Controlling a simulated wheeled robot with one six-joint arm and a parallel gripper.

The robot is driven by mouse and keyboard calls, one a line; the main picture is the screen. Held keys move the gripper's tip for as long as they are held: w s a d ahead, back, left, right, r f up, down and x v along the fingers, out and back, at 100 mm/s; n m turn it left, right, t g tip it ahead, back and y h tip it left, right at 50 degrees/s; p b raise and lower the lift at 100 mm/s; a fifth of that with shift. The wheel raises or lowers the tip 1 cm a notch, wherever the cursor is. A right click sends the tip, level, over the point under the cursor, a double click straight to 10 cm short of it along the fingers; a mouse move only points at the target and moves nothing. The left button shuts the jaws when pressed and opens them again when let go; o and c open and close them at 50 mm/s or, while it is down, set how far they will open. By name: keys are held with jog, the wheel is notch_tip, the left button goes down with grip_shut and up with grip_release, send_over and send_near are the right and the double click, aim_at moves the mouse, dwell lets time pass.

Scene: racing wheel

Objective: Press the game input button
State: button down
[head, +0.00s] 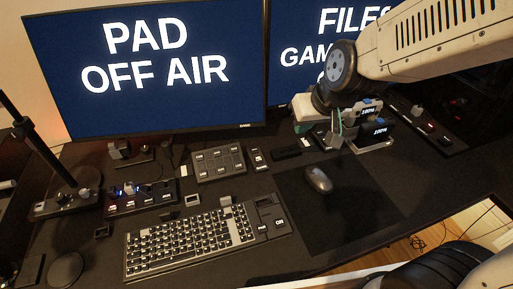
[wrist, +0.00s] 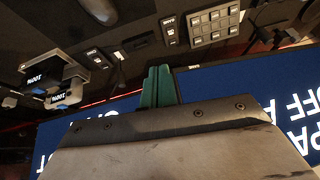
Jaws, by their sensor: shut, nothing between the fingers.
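My gripper (head: 338,132) is over the back of the desk, in front of the right monitor. In the wrist view its teal fingers (wrist: 157,76) are together with nothing between them. A grey panel with several square buttons (head: 218,163) lies below the left monitor, left of my gripper. It shows at the top of the wrist view (wrist: 213,25). A small two-button panel (head: 258,159) lies beside it and also shows in the wrist view (wrist: 172,30). The labels are too small to read, so I cannot tell which button is game input. The fingers appear apart from both panels.
The left monitor (head: 150,65) reads "PAD OFF AIR". The right monitor (head: 300,30), partly hidden by my arm, shows "FILES" and "GAM". Devices showing "100%" (head: 380,131) stand right of my gripper. A keyboard (head: 195,230) and mouse (head: 318,179) lie in front.

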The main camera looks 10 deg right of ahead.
jog(key=w+a+f+t, duration=0.3)
jog(key=w+a+f, duration=0.4)
jog(key=w+f, duration=0.2)
notch_tip(320, 180, down, 2)
jog(key=shift+w+a+f+n+t, duration=0.2)
jog(key=shift+w+a+n+t, duration=0.1)
jog(key=shift+w, duration=0.1)
send_over(254, 148)
jog(key=s, duration=0.3)
jog(key=f, duration=0.7)
jog(key=shift+w+d+f, duration=0.2)
jog(key=shift+d+f, duration=0.05)
jog(key=shift+d, duration=0.05)
notch_tip(254, 148, down, 2)
jog(key=shift+s+f, duration=0.1)
jog(key=shift+f, duration=0.65)
jog(key=shift+f, duration=0.15)
